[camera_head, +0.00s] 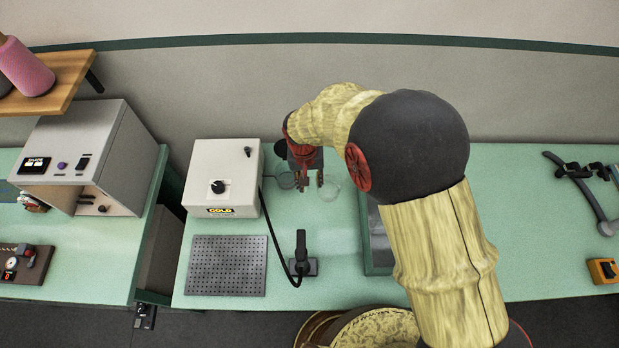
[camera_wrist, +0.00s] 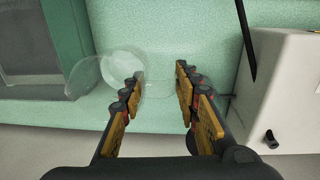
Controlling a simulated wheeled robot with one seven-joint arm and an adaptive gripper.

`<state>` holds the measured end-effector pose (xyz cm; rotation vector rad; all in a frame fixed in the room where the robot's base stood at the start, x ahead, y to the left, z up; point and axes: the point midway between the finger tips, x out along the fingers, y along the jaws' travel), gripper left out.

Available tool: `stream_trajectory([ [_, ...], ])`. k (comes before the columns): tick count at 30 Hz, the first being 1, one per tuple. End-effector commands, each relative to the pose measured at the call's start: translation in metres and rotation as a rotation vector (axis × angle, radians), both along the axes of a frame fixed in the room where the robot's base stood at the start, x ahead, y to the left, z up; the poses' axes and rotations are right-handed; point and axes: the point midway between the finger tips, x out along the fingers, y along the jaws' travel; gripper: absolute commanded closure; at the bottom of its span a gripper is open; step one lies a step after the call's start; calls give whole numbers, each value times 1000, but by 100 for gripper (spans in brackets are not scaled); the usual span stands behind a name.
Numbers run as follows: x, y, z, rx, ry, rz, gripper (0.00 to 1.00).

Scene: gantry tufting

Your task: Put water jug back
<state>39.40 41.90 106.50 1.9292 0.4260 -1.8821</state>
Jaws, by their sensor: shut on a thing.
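The water jug appears as a clear, see-through vessel (camera_head: 329,189) at the back of the green bench, right of the white box. My gripper (camera_head: 309,182) points down at it, with clear rims showing on both sides of the fingers. In the wrist view, my gripper (camera_wrist: 158,92) has its fingers apart and shut on the clear jug. Rounded clear outlines of the jug (camera_wrist: 92,80) show beside the left finger. The jug's edges between the fingers are very faint, and I cannot tell whether its base touches the bench.
The white box (camera_head: 222,178) labelled COLD stands left of my gripper. A perforated grey plate (camera_head: 226,265) and a black handpiece with a cable (camera_head: 301,258) lie in front. A dark-framed tray (camera_head: 376,240) lies to the right, partly behind my arm.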

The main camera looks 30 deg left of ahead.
Motion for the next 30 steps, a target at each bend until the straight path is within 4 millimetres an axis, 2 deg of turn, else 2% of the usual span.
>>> stream_trajectory([
  [2,13,8,-7,0,0,-1,100],
  [6,27,17,-30,-2,1,0,100],
  [12,43,28,-52,0,0,0,100],
  [20,50,32,-62,0,-1,0,100],
  [27,51,33,-89,-1,0,1,100],
  [30,52,34,-94,0,-1,0,100],
])
